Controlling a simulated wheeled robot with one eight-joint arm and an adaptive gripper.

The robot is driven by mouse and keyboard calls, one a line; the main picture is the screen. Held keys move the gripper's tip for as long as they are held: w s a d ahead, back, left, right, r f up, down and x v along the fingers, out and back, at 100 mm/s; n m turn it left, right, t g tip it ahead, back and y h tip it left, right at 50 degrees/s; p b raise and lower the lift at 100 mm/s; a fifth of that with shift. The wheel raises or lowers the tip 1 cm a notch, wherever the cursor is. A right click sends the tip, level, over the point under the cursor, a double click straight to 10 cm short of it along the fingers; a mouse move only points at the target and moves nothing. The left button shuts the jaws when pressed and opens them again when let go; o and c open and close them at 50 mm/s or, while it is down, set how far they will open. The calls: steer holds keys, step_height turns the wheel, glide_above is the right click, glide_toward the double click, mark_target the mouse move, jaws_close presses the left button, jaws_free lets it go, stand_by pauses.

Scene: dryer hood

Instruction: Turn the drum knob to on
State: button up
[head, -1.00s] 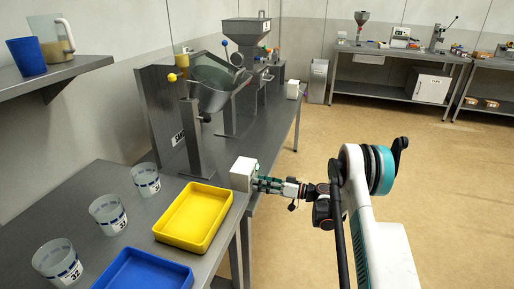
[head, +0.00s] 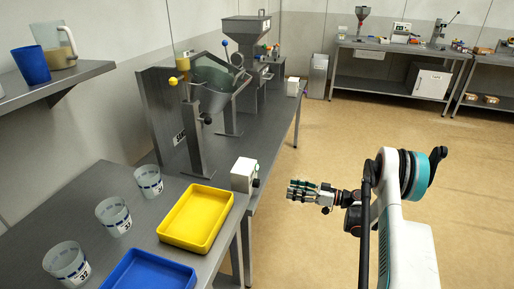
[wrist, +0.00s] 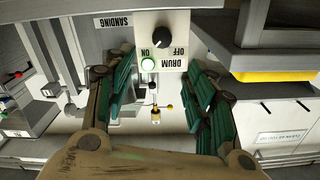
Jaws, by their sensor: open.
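The drum control box (head: 243,175) is a small white box at the bench's front edge, right of the yellow tray. Its black knob (head: 256,183) faces my gripper (head: 301,190). In the wrist view the panel appears upside down, with the knob (wrist: 161,38) between the OFF and ON labels; which one it points to is hard to tell.
The yellow tray (head: 229,211), blue tray (head: 148,279) and several clear cups (head: 113,216) stand on the bench. Open floor lies to the right of the bench.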

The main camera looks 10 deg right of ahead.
steer(key=w+a+r+m+g+h+p, duration=0.1)
steer(key=a+r+m+h, duration=0.1)
steer(key=a+r, duration=0.4)
steer(key=a+r+m+g+h+p, duration=0.15)
steer(key=a+r, duration=0.25)
steer(key=r, duration=0.5)
steer(key=s+a+r+m+h, duration=0.2)
steer(key=s+a+r+h, duration=0.2)
steer(key=s+a+r, duration=0.3)
steer(key=shift+s+a+r+p, duration=0.3)
steer(key=shift+s+r, duration=0.4)
steer(key=shift+r, duration=1.4)
steer(key=shift+r, duration=0.1)
steer(key=s+d+r+m+h, duration=0.15)
steer(key=s+r+h, duration=0.4)
steer(key=s, duration=0.75)
steer(key=s+f+m+h, duration=0.1)
steer(key=s+f+h, duration=0.1)
steer(key=s, duration=1.5)
steer(key=shift+s+d+t, duration=0.2)
steer(key=shift+d+t, duration=0.15)
